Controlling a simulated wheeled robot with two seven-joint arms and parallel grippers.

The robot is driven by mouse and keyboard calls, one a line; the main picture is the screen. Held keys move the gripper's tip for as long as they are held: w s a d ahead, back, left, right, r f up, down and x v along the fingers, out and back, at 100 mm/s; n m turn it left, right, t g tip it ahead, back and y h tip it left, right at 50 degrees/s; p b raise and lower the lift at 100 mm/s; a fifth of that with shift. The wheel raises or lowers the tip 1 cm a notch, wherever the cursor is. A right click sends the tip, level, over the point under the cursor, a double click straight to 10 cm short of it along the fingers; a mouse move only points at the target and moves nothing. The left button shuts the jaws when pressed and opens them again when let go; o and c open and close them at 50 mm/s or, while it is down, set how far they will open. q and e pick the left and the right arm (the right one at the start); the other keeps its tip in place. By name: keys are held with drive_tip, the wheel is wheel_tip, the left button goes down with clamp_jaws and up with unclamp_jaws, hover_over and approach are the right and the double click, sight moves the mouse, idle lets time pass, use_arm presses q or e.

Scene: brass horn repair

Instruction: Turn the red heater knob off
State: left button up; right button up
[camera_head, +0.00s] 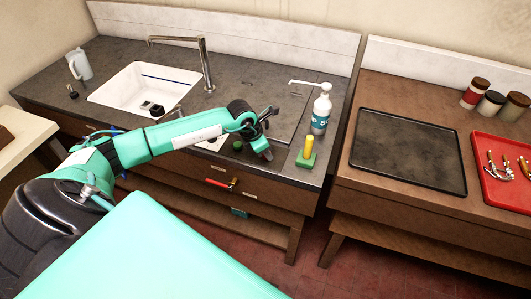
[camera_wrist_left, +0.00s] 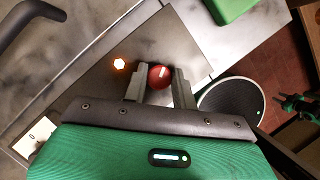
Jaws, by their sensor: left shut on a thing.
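The red knob (camera_wrist_left: 159,76) is round with a pale pointer mark and shows between my left gripper's fingers in the left wrist view. My left gripper (camera_wrist_left: 158,88) is shut on it, one grey finger on each side. A small light (camera_wrist_left: 119,64) glows orange-white on the dark panel left of the knob. In the head view my left gripper (camera_head: 265,152) is at the front edge of the dark counter, with a bit of red at its tip; the arm and hand hide most of the knob there.
A white bottle (camera_head: 321,110) and a green block with a yellow handle (camera_head: 307,152) stand close right of my left gripper. A sink (camera_head: 135,88) with a tall tap is to the left. A black tray (camera_head: 408,150) and red tray (camera_head: 503,202) lie on the right bench.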

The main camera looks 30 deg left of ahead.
use_arm(q)
drive_tip(key=n+y+b, duration=0.1)
drive_tip(key=n+b, duration=0.1)
drive_tip(key=n+t+y+b, duration=0.1)
drive_tip(key=n+b, duration=0.1)
drive_tip(key=n, duration=0.1)
drive_tip(key=shift+d+f+n, duration=0.1)
drive_tip(key=shift+f+n, duration=0.05)
drive_tip(key=shift+n, duration=0.15)
drive_tip(key=n+y+b, duration=0.1)
drive_tip(key=n+b, duration=0.2)
drive_tip(key=shift+r+n+y+b, duration=0.2)
drive_tip(key=shift+n+y+b, duration=0.55)
drive_tip(key=shift+n, duration=0.75)
drive_tip(key=o, duration=1)
drive_tip(key=shift+d, duration=0.1)
